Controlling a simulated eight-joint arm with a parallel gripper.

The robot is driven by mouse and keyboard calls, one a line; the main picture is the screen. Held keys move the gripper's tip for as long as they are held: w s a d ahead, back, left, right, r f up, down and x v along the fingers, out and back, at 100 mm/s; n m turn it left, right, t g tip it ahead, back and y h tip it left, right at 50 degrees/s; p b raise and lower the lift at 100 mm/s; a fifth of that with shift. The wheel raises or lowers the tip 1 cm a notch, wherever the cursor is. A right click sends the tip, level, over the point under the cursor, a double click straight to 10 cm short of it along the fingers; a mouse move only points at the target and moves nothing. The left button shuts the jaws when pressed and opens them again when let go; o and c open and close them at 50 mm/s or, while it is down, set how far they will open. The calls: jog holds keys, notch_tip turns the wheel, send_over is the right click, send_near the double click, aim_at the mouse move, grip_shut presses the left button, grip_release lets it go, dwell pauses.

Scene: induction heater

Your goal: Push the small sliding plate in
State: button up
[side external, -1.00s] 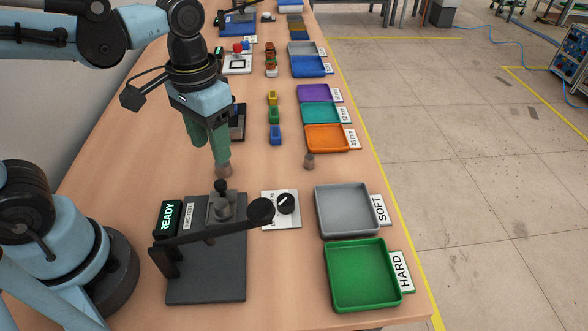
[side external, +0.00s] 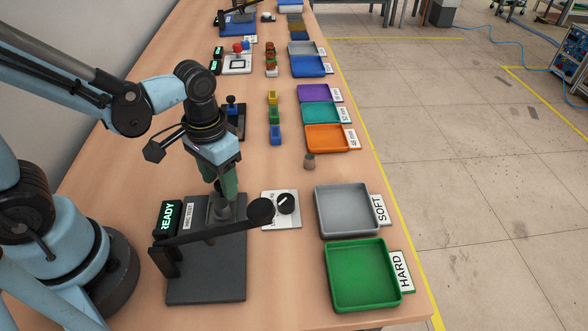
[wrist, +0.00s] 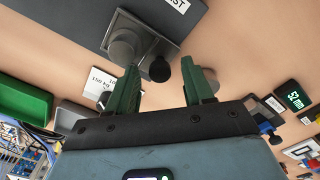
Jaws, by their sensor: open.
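The small sliding plate (wrist: 151,36) is grey and sits on the dark test stand (side external: 205,280). It carries a grey cylinder (wrist: 122,46) and a black knob (wrist: 160,69) at its edge nearest my gripper. My gripper (wrist: 160,68) is open, with its green fingers on either side of the knob in the wrist view. I cannot tell whether they touch it. The cylinder (side external: 220,208) shows just in front of the fingers.
A dark lever arm with a round end (side external: 261,211) crosses the front of the stand. A READY display (side external: 168,218) stands left, and a white plate with a black dial (side external: 286,203) right. Grey SOFT (side external: 347,211) and green HARD (side external: 362,274) trays lie further right.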

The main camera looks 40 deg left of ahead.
aim_at(216, 208)
grip_shut()
dwell(0.3)
jog(key=s+d, duration=0.5)
dwell(0.4)
grip_release()
